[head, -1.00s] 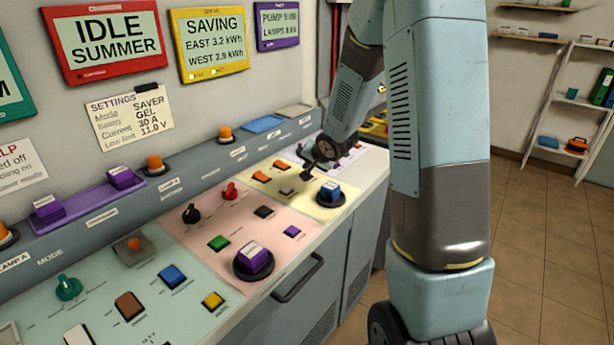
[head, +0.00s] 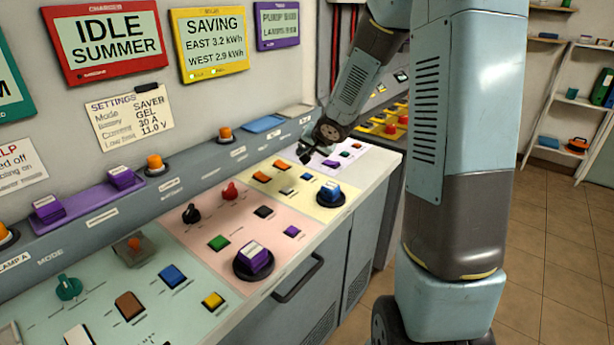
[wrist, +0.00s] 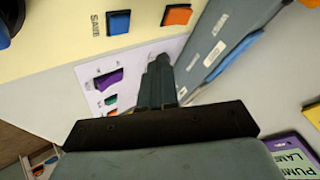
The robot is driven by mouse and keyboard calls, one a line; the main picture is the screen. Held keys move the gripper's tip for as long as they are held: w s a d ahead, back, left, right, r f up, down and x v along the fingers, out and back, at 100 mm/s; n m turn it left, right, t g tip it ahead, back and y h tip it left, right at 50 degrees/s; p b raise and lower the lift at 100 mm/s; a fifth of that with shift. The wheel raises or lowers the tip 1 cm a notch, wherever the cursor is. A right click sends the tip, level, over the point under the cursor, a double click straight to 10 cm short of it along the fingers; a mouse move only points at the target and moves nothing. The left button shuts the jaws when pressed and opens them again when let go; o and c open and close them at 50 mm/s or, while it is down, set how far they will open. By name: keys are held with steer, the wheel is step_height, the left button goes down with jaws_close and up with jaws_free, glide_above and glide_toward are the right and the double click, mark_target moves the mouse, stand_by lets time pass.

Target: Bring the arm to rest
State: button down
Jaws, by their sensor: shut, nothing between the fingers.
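My gripper (head: 318,158) is above the far end of the control desk, over the border of the yellow panel (head: 276,198) and the white panel (head: 358,148). It looks shut and holds nothing. In the wrist view my gripper (wrist: 160,72) points over the white panel (wrist: 88,68) beside a purple switch (wrist: 108,79). Its fingers appear above the surface, though the exact gap is hard to tell. My arm comes down from the upper right in the head view.
The pink panel (head: 215,255) has a large purple button (head: 254,258), and a blue button (head: 329,192) stands on the yellow one. A raised grey ledge (head: 190,168) runs along the wall, with wall displays (head: 102,42) above. Tiled floor (head: 555,240) is open at right.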

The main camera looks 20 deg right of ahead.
stand_by(0.5)
steer(key=s+d+r+n+g+h, duration=0.1)
steer(key=s+d+r+n+h, duration=0.2)
steer(key=s+r, duration=1.2)
steer(key=s+a+r+n+g, duration=0.1)
steer(key=s, duration=0.9)
steer(key=s+a+r+n+g+y, duration=0.1)
steer(key=s+a+n, duration=0.1)
steer(key=s, duration=0.9)
steer(key=shift+a+n, duration=0.15)
steer(key=shift+n, duration=0.15)
